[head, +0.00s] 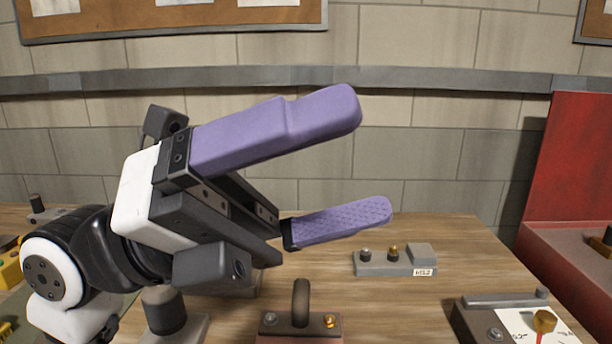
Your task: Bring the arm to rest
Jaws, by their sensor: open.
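My gripper (355,165) is in the head view, raised above the wooden table. Its two purple fingers point right and are spread wide apart. Nothing is between them, so it is open and empty. My arm comes in from the lower left, with a white and black wrist. The gripper covers part of the table and the wall behind.
A block with a dark upright handle (300,303) is at the front. An open red case (575,180) stands at right.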

